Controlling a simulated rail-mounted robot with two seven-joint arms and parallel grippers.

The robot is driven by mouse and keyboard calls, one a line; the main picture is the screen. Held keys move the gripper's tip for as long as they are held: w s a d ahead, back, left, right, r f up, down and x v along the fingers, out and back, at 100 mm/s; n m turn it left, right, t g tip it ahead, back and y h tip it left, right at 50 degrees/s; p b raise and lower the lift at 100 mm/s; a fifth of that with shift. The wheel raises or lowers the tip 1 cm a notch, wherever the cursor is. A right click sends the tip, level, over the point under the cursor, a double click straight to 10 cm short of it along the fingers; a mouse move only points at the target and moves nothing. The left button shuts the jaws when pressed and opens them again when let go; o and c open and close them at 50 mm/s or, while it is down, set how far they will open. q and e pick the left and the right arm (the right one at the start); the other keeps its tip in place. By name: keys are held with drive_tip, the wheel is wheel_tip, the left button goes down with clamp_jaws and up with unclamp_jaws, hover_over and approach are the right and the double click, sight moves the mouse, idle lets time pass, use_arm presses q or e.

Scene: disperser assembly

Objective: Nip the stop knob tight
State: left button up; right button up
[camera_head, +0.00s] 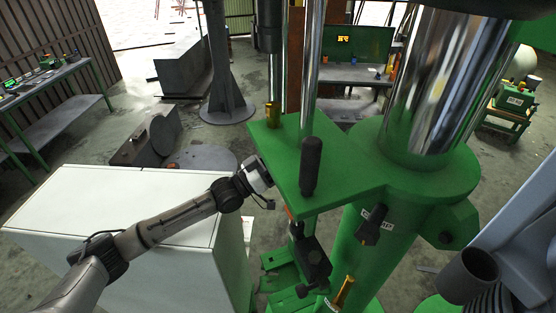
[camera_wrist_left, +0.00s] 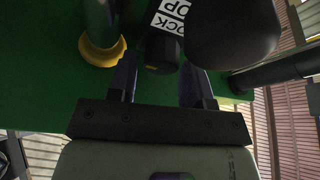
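The black knob (camera_wrist_left: 161,57) in the left wrist view hangs by the green surface, beside a white label whose visible letters read "CK" and "OP". It has a small orange mark near its end. My left gripper (camera_wrist_left: 159,68) is open, with one finger on each side of the knob's end. Gaps show beside the knob, so the fingers look apart from it. In the head view my left wrist (camera_head: 255,175) is at the left edge of the green plate (camera_head: 330,165). The fingers and this knob cannot be made out there. My right gripper is not in view.
A large dark rounded part (camera_wrist_left: 232,30) lies close to the right finger, and a post with a yellow collar (camera_wrist_left: 102,50) to the left. A black upright handle (camera_head: 311,165) rises over the plate. A white cabinet (camera_head: 130,205) stands below my left arm.

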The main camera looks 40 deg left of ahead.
use_arm(q)
drive_tip(key=c, duration=0.6)
drive_tip(key=m+h+b, duration=0.1)
drive_tip(key=m+b, duration=0.3)
drive_tip(key=shift+f+g+h, duration=0.15)
drive_tip(key=shift+g+h, duration=0.15)
drive_tip(key=shift+h, duration=0.1)
drive_tip(key=shift+a+m+g+h+b, duration=0.1)
drive_tip(key=shift+m+g+h+b, duration=0.3)
drive_tip(key=shift+m, duration=0.4)
drive_tip(key=m, duration=0.1)
drive_tip(key=m+g+h, duration=0.1)
drive_tip(key=m, duration=0.1)
drive_tip(key=shift+r+m+b, duration=0.2)
drive_tip(key=shift+m+b, duration=0.1)
drive_tip(key=shift+b, duration=0.1)
drive_tip(key=m, duration=0.1)
drive_tip(key=m+g+h, duration=0.1)
drive_tip(key=m, duration=0.1)
drive_tip(key=shift+r+m+g+h, duration=0.1)
drive_tip(key=shift+m+g+h, duration=0.2)
drive_tip(key=shift+m+g, duration=0.3)
drive_tip(key=shift+m, duration=0.7)
